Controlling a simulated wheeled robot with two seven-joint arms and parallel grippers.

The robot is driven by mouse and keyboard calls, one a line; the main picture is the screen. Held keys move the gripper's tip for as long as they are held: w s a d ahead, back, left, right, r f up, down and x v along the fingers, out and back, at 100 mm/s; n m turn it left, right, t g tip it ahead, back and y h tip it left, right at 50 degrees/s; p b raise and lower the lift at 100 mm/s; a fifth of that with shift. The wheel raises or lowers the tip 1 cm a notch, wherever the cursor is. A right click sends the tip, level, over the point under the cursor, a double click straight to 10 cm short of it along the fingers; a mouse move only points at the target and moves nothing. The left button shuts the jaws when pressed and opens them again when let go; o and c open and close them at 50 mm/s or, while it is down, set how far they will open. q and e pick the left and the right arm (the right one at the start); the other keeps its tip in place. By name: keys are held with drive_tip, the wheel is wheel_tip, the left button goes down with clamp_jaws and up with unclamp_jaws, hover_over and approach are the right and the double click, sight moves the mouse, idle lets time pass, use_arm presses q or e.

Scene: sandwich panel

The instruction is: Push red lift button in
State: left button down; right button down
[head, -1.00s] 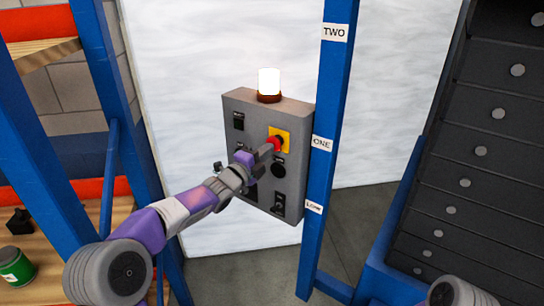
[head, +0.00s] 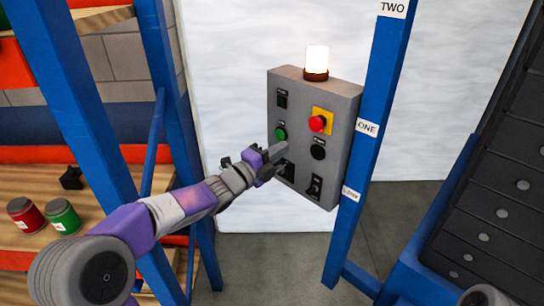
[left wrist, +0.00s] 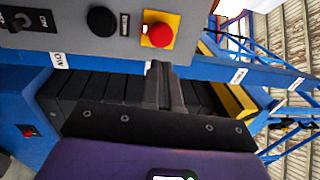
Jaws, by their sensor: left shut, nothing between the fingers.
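The red button (head: 317,123) sits on a yellow square plate at the upper right of the grey control panel (head: 341,102). It also shows in the left wrist view (left wrist: 160,35), just above the tips of my fingers. My left gripper (head: 279,153) is shut and empty, in front of the panel, to the lower left of the red button in the head view. In the left wrist view the left gripper (left wrist: 158,72) points toward the button; I cannot tell whether they touch, though the head view shows them apart. My right gripper is not in view.
The panel also carries a green button (head: 280,133), a black knob (head: 318,152) and black switches. A lit lamp (head: 317,62) stands on top. A blue post (head: 378,120) rises at its right. Shelves with a red can (head: 26,214) and a green can (head: 62,215) stand left.

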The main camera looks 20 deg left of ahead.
use_arm(q)
drive_tip(key=shift+v, duration=1.25)
drive_tip(key=s+d+f+n+g+y, duration=0.15)
drive_tip(key=f+n, duration=0.35)
drive_tip(key=f, duration=0.5)
drive_tip(key=s+d+f+n+g+y, duration=0.1)
drive_tip(key=f+n+g, duration=0.25)
drive_tip(key=f, duration=0.75)
drive_tip(key=s+d+f+n+g+y, duration=0.1)
drive_tip(key=f+n+y, duration=0.1)
drive_tip(key=f+n, duration=0.6)
drive_tip(key=s+d+f+n+g, duration=0.3)
drive_tip(key=s+f+n+g, duration=0.2)
drive_tip(key=s+f, duration=0.7)
drive_tip(key=s+d+f+n+g, duration=0.3)
drive_tip(key=s+f+n+g, duration=0.2)
drive_tip(key=s+f, duration=0.7)
drive_tip(key=s, duration=0.2)
drive_tip(key=shift+s+g, duration=0.3)
drive_tip(key=shift+s, duration=0.05)
